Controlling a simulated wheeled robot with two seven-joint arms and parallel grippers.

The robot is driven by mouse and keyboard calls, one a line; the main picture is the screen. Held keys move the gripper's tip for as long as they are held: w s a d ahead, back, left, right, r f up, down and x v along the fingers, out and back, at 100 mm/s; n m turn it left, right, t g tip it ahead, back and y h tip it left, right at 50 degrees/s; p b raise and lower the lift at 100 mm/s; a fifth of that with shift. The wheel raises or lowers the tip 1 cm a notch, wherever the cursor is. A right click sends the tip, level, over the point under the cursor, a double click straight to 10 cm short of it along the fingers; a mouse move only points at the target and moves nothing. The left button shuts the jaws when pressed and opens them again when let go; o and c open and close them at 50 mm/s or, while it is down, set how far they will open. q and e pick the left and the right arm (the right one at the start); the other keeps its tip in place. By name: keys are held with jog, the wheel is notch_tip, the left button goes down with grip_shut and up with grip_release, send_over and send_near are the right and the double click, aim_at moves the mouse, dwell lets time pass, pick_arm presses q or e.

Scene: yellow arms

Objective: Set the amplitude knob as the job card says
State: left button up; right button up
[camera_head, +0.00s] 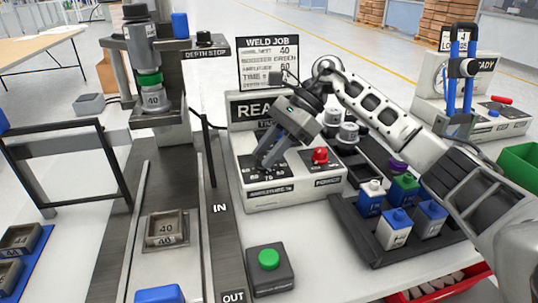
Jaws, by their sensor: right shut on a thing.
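The job card (268,58) stands behind the control box and is headed WELD JOB. Its rows show 40 and GREEN; the lower rows are blurred and partly hidden by my arm. The white control box (262,196) has a display (245,112) starting with READ, the rest covered by my arm. The amplitude knob is at the left of its sloped front, over a dark dial plate (269,177). My right gripper (265,160) reaches down and is shut on the knob, hiding it; its pointer setting cannot be read. My left gripper is out of view.
A red knob (320,156) sits right of the dial. A green button box (269,268) stands in front. The weld press (146,65) stands left.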

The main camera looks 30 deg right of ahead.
jog(key=shift+w+n+g+b, duration=0.15)
jog(key=shift+n+g+b, duration=0.25)
jog(key=shift+n+g, duration=0.3)
jog(key=shift+w+n+g+b, duration=0.1)
jog(key=shift+n+g+b, duration=0.45)
jog(key=shift+n, duration=0.45)
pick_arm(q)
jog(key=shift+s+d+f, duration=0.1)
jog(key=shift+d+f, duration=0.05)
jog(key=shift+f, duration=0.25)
pick_arm(e)
jog(key=shift+n+g+h, duration=0.3)
jog(key=shift+n+g, duration=0.15)
jog(key=shift+n, duration=0.05)
jog(key=shift+r, duration=0.1)
jog(key=o, duration=1)
jog(key=shift+c, duration=0.2)
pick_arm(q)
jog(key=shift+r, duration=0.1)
